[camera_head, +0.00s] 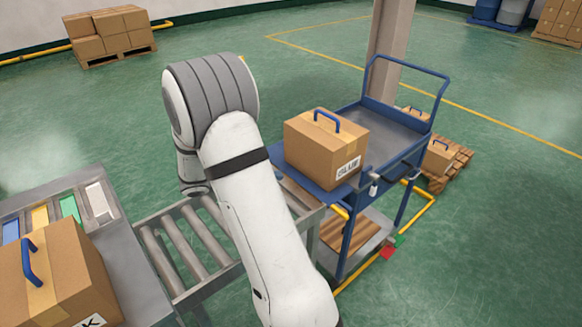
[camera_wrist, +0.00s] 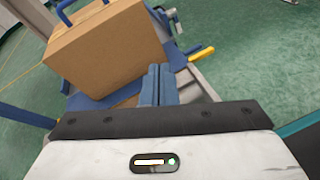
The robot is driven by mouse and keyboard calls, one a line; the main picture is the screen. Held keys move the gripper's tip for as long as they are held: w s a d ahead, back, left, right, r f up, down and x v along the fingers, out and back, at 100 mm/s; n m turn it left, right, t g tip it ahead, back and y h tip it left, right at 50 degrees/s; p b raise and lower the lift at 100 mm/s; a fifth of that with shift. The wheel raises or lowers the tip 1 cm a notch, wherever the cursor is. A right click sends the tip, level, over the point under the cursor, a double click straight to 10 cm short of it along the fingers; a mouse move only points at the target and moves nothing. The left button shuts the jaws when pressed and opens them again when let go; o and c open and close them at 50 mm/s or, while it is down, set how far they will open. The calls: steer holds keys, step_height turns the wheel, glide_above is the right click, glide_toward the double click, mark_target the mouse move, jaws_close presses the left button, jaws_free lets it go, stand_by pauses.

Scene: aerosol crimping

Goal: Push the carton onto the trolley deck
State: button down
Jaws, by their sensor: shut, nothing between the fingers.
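The carton (camera_head: 305,146) is a brown box with a blue handle and a white label. It sits upright at the near end of the blue trolley deck (camera_head: 392,122), by the end of the roller conveyor (camera_head: 182,245). In the wrist view the carton (camera_wrist: 108,50) is just ahead and left of my gripper (camera_wrist: 159,72). The blue fingers are shut and hold nothing. Their tips are close to the carton's lower side; I cannot tell whether they touch. In the head view my white arm hides the gripper and part of the conveyor.
Another carton (camera_head: 55,278) with a blue handle stands at the lower left beside coloured cards. A pillar (camera_head: 390,45) rises behind the trolley. A small carton (camera_head: 438,157) stands on a pallet to the right. The far part of the deck is bare.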

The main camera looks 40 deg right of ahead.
mark_target(305, 160)
steer(key=w+f+n+t+h, duration=0.1)
steer(key=w+f+n, duration=0.1)
steer(key=f, duration=0.1)
steer(key=w+d+f+n+t+h+b, duration=0.1)
steer(key=w+f, duration=0.2)
steer(key=w+f+n+t+h, duration=0.1)
steer(key=w+f+n, duration=0.1)
steer(key=w+f, duration=0.1)
steer(key=shift+d+n+t+h+b, duration=0.25)
steer(key=shift+n+t+h+b, duration=0.05)
steer(key=shift+t+h+b, duration=0.1)
steer(key=shift+d, duration=0.25)
steer(key=d, duration=0.4)
steer(key=d+p, duration=0.1)
steer(key=d, duration=0.4)
steer(key=w+d, duration=0.1)
steer(key=d, duration=0.3)
steer(key=shift+d+p, duration=0.2)
steer(key=shift+p, duration=0.1)
